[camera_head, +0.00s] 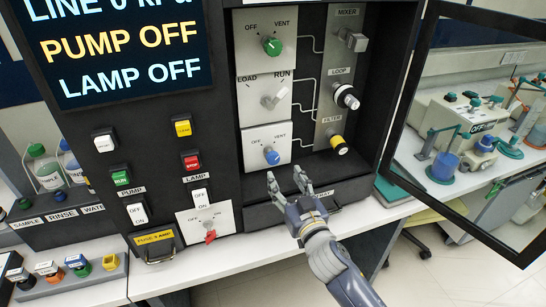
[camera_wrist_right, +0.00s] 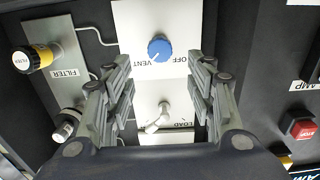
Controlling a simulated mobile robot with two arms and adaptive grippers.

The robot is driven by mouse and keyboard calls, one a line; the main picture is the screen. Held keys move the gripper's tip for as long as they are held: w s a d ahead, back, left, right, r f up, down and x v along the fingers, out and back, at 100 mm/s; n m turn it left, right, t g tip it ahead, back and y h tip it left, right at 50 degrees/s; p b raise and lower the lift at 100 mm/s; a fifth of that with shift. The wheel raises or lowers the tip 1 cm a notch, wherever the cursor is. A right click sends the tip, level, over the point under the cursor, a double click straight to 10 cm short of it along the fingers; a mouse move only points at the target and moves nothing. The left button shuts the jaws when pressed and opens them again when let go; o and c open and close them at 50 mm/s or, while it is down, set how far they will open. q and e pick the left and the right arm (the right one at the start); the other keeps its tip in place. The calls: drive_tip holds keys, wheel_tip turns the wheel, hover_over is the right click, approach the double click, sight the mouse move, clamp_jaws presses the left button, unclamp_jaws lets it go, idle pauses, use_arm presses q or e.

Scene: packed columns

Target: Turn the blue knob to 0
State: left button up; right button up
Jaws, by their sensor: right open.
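The blue knob (camera_head: 272,156) sits on a white plate lettered OFF and VENT, the lowest of three plates in the open cabinet bay. I see no 0 on this plate. In the right wrist view the knob (camera_wrist_right: 160,49) appears upside down, with a pale pointer line whose exact direction I cannot tell. My right gripper (camera_head: 287,180) is open and empty, below and in front of the knob, its fingers pointing up toward it. In the right wrist view the fingers (camera_wrist_right: 159,65) stand on either side below the knob, apart from it. My left gripper is not in view.
A green knob (camera_head: 272,45) and a white lever (camera_head: 273,97) are above the blue knob. The yellow-banded filter knob (camera_head: 338,144) is close on its right. A dark ledge runs below. The glass door (camera_head: 485,60) stands open at the right.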

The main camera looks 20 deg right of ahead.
sight(274, 160)
drive_tip(key=w+p, duration=0.1)
drive_tip(key=w, duration=0.9)
drive_tip(key=shift+w+a+p, duration=0.15)
drive_tip(key=shift+w+p, duration=0.1)
drive_tip(key=shift+p, duration=0.15)
drive_tip(key=c, duration=1.1)
